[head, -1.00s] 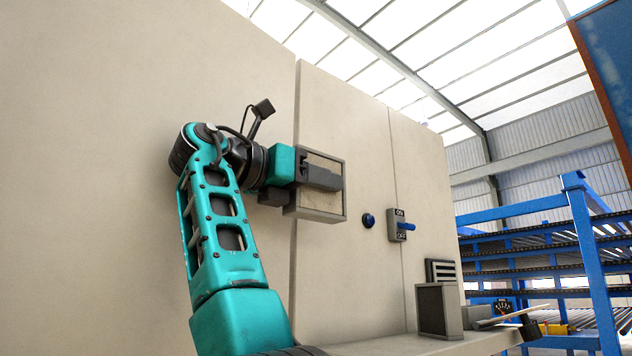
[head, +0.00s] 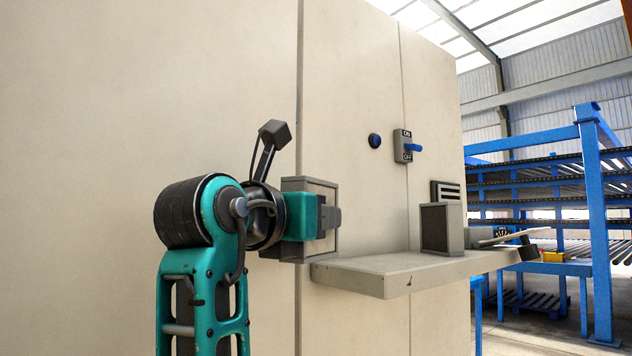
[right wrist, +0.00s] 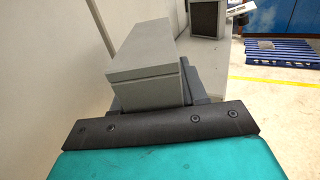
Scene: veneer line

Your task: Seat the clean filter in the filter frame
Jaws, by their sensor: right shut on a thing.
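My right gripper (head: 330,217) is shut on a grey-framed filter (head: 312,185) with a tan face. It holds the filter upright close to the beige cabinet wall, by the left end of the shelf. In the right wrist view, the filter (right wrist: 147,62) fills the jaws (right wrist: 160,97) as a pale grey block. A second grey-framed filter (head: 438,228), with a dark face, stands upright on the shelf. I cannot tell from these frames which filter is clean. My left gripper is not in view.
The beige shelf (head: 375,280) juts from the cabinet wall (head: 350,100). Above it are a blue knob (head: 374,141) and an on/off switch (head: 408,147). A dark louvred panel (head: 446,189) is behind the shelf filter. Blue racks (head: 597,220) stand at right.

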